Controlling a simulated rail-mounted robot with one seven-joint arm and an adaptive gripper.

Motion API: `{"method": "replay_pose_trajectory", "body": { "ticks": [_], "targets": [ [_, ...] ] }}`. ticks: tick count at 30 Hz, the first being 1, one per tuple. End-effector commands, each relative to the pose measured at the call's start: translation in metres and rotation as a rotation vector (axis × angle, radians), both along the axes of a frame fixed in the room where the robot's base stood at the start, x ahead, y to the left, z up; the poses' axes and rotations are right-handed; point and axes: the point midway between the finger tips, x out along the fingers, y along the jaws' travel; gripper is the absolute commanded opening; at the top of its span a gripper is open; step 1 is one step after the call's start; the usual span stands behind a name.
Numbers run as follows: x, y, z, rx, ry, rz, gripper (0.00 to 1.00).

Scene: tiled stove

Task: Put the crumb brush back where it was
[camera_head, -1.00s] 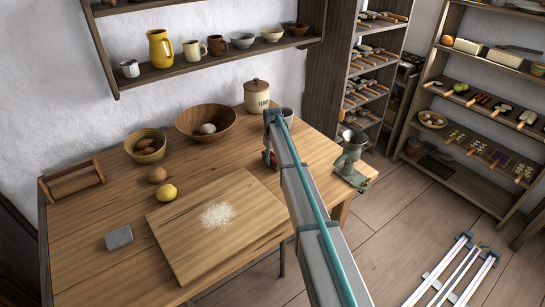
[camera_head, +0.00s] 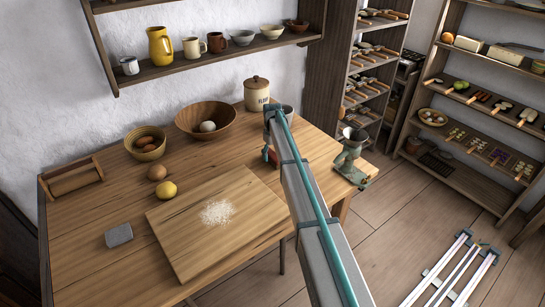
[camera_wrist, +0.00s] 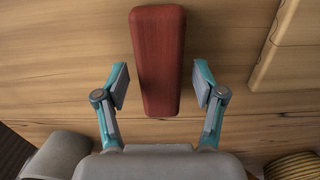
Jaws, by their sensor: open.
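In the wrist view, a long red-brown wooden piece (camera_wrist: 157,60), which looks like the back of the crumb brush, lies over the table wood. No bristles show. My gripper (camera_wrist: 161,84) is open, with one finger on each side of the brush's near end and a visible gap on both sides. In the head view, a small red patch (camera_head: 270,155) shows beside the end of my arm, and my gripper is mostly hidden there. I cannot tell whether the patch is the brush.
The cutting board (camera_head: 180,235) with spilled flour (camera_head: 217,212) lies left of my arm. The wooden bowl (camera_head: 222,127), flour jar (camera_head: 256,92) and grinder (camera_head: 350,155) stand near my arm's end. A lemon (camera_head: 167,190) and a grey block (camera_head: 118,235) are farther left.

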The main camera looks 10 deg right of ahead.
Motion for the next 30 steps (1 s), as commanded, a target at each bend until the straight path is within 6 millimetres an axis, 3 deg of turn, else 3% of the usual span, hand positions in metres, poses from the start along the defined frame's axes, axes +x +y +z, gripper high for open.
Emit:
{"method": "replay_pose_trajectory", "body": {
  "ticks": [15, 21, 30],
  "targets": [
    [0.0, 0.0, 0.09, 0.0, -0.002, 0.0, 0.69],
    [0.0, 0.0, 0.108, 0.0, -0.001, 0.0, 0.69],
    [0.0, 0.0, 0.111, 0.0, 0.0, 0.0, 0.69]
  ]
}}
